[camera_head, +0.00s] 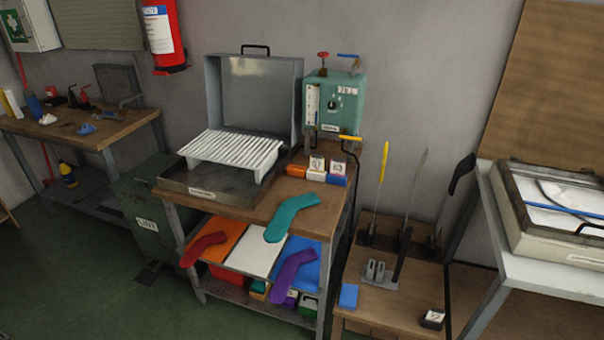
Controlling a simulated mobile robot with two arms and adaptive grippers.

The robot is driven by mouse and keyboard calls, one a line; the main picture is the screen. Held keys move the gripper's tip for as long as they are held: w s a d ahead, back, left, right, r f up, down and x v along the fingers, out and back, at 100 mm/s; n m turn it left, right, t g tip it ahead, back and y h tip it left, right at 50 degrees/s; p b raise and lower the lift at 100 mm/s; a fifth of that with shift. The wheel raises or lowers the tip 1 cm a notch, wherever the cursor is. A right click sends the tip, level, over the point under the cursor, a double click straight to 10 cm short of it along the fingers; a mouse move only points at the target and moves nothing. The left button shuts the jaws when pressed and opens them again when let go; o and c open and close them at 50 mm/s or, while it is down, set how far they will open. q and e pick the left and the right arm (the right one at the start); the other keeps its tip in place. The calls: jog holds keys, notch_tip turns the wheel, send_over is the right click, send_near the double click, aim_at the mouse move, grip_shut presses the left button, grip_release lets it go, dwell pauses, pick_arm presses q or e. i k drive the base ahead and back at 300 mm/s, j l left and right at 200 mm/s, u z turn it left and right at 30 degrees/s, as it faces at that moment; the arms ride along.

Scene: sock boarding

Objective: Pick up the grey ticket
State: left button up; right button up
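I cannot pick out a grey ticket with certainty. A small dark block with a white marked face (433,317) sits at the front right of the low wooden stand (385,322). Small white marked cards also show on the workbench (310,215), one at the left (317,163) and one at the right (337,168), above orange, white and blue blocks. Their marks are too small to read. Neither of my grippers is in view.
A teal sock (290,215) lies over the workbench's front edge. Red (203,247) and purple (292,273) socks lie on the shelf below. An open metal box (225,188) with a ribbed white rack stands behind. Upright rods and a blue block (348,296) are on the low stand.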

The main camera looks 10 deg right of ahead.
aim_at(436, 315)
jog(key=z, duration=1.5)
